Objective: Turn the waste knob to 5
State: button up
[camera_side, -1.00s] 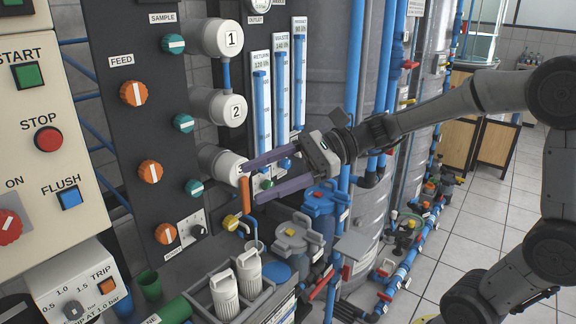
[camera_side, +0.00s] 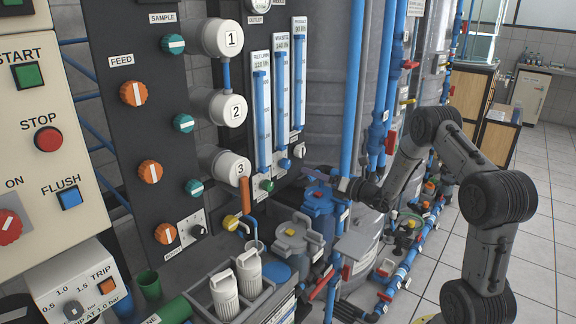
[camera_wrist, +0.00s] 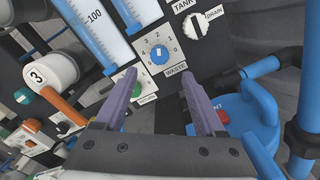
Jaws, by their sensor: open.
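The waste knob (camera_wrist: 158,53) is a round blue knob on a white numbered plate, above the WASTE label in the wrist view. Its exact setting is too small to read surely. In the side view the knob (camera_side: 284,165) is a small blue spot below the flow tubes. My gripper (camera_wrist: 161,78) is open and empty, its two purple fingers pointing at the panel. The knob appears between and beyond the fingertips, apart from them. In the side view my gripper (camera_side: 326,177) is small and partly hidden, to the right of the knob.
A green return knob (camera_wrist: 133,93) sits beside the left finger, and a white tank drain knob (camera_wrist: 195,24) is at upper right. A blue canister (camera_wrist: 250,115) stands close on the right. Blue flow tubes (camera_wrist: 90,35) rise at the left.

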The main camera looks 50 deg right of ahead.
aim_at(289, 164)
jog(key=w, duration=1)
jog(key=shift+w, duration=0.15)
grip_shut()
